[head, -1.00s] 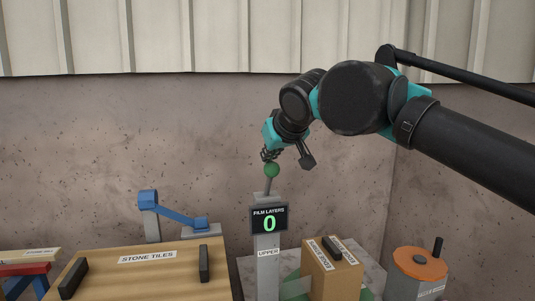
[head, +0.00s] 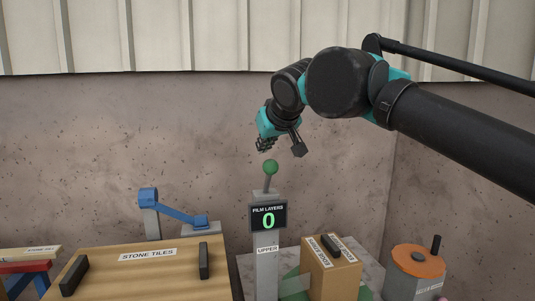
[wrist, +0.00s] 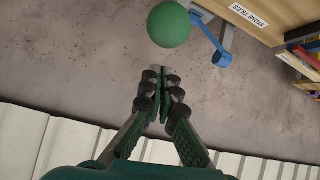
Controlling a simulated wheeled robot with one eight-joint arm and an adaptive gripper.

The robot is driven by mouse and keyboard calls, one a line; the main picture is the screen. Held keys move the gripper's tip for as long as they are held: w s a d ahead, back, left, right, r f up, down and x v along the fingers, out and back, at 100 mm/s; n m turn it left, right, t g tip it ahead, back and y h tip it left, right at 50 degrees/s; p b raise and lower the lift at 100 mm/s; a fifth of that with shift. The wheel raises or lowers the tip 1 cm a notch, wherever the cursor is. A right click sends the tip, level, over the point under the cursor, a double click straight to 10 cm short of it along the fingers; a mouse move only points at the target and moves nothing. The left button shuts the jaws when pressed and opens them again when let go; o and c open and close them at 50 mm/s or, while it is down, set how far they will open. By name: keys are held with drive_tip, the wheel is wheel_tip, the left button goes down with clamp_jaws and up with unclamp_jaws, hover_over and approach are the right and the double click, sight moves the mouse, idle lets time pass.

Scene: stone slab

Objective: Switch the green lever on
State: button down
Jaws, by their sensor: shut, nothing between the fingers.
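The green lever is a round green knob (head: 270,167) on a short grey stem. It stands nearly upright, leaning slightly right, on top of a grey post (head: 267,275). My gripper (head: 264,146) is just above and slightly left of the knob in the head view, apart from it. In the wrist view the knob (wrist: 169,25) lies beyond the fingertips, and a gap shows between them. The fingers (wrist: 160,97) are closed together and empty.
A "FILM LAYERS" display (head: 268,218) reading 0 is on the post, above an "UPPER" label. A "STONE TILES" crate (head: 130,268) and blue lever (head: 172,212) stand left. A cardboard box (head: 331,270) and orange-topped drum (head: 419,262) stand right. A wall rises behind.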

drive_tip(key=v, duration=0.9)
drive_tip(key=shift+s+r, duration=0.2)
drive_tip(key=shift+r, duration=0.1)
